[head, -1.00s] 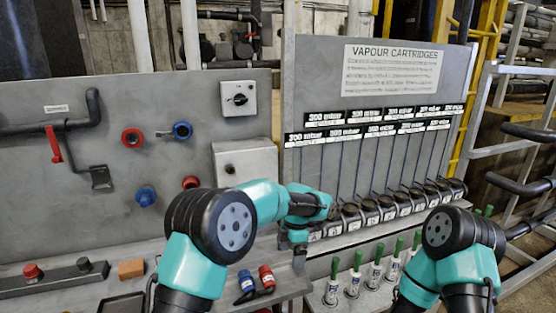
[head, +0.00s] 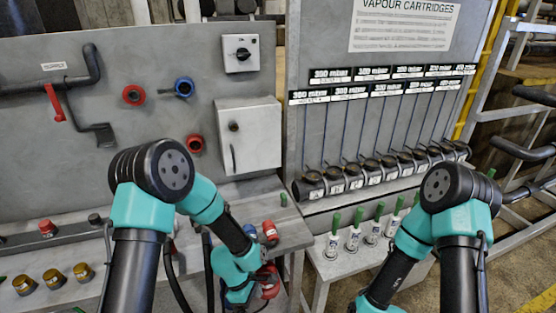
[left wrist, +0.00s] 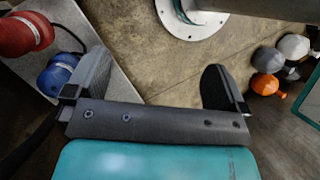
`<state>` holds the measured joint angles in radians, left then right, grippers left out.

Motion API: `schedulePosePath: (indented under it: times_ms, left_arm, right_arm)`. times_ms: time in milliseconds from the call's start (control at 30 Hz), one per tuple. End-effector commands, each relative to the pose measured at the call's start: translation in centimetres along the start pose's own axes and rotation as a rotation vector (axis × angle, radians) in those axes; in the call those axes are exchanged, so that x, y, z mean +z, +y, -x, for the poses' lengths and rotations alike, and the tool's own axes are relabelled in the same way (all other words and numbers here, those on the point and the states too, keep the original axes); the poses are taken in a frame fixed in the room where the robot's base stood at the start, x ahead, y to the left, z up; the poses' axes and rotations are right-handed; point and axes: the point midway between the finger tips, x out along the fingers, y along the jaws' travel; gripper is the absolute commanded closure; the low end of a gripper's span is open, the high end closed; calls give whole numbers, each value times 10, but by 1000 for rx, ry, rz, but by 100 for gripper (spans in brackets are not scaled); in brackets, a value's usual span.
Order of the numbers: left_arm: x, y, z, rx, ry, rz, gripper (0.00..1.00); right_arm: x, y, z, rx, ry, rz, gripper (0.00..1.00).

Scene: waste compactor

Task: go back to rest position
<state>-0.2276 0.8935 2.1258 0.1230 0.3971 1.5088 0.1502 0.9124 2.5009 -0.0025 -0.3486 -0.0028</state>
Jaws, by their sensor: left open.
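My left arm comes in from the left in the head view and bends down in front of the bench edge. In the left wrist view my left gripper (left wrist: 155,85) is open, with its two dark fingers wide apart and nothing between them. It points down towards the floor (left wrist: 150,50). In the head view its fingers cannot be made out. My right arm (head: 450,215) bends down at the right of the head view, and its gripper is out of the picture.
A blue coupling (left wrist: 57,76) and a red coupling (left wrist: 25,34) lie close to the left finger. Orange (left wrist: 264,84) and grey items are at the right. The grey bench (head: 262,195), cartridge rack (head: 375,172) and green-topped cartridges (head: 353,238) stand ahead.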

Motion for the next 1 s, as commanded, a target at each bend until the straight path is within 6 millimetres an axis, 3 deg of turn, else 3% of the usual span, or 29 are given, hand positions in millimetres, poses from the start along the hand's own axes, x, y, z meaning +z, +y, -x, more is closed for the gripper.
schedulePosePath:
  times_ms: [200, 600, 800, 1000]
  left_arm:
    - [-45, -29, -18, 71, 10, -260, 0]
    - [-111, -76, -38, 207, 127, -840, 0]
    - [-132, -97, -43, 251, 216, -1110, 0]
    - [-140, -105, -44, 266, 265, -1235, 0]
  right_arm:
    - [0, 0, 0, 0, 0, 0, 57]
    - [0, 0, 0, 0, 0, 0, 57]
    - [0, 0, 0, 0, 0, 0, 57]
    - [0, 0, 0, 0, 0, 0, 57]
